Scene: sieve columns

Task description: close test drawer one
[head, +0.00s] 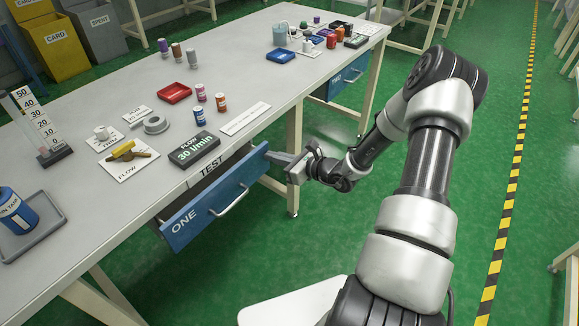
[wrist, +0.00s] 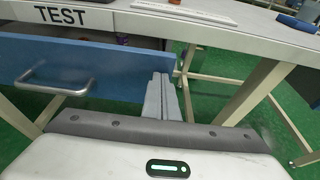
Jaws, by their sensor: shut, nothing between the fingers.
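Test drawer one (head: 205,208), with a blue front marked ONE and a metal bar handle (head: 229,201), is partly pulled out from under the table, below the TEST label (head: 212,166). A dark gap shows behind its front. In the wrist view the blue front (wrist: 120,62) fills the upper left, with its handle (wrist: 52,82) at left. My gripper (head: 275,157) is shut and empty at the right end of the drawer front. Its fingers (wrist: 162,92) overlap the front's right end in the wrist view; I cannot tell whether they touch it.
The grey table (head: 120,200) above holds a flow meter box (head: 195,148), small bottles and a red tray (head: 174,93). A table leg (head: 294,160) stands just beyond my gripper. Drawer two (head: 346,80) is farther back. Green floor is open to the right.

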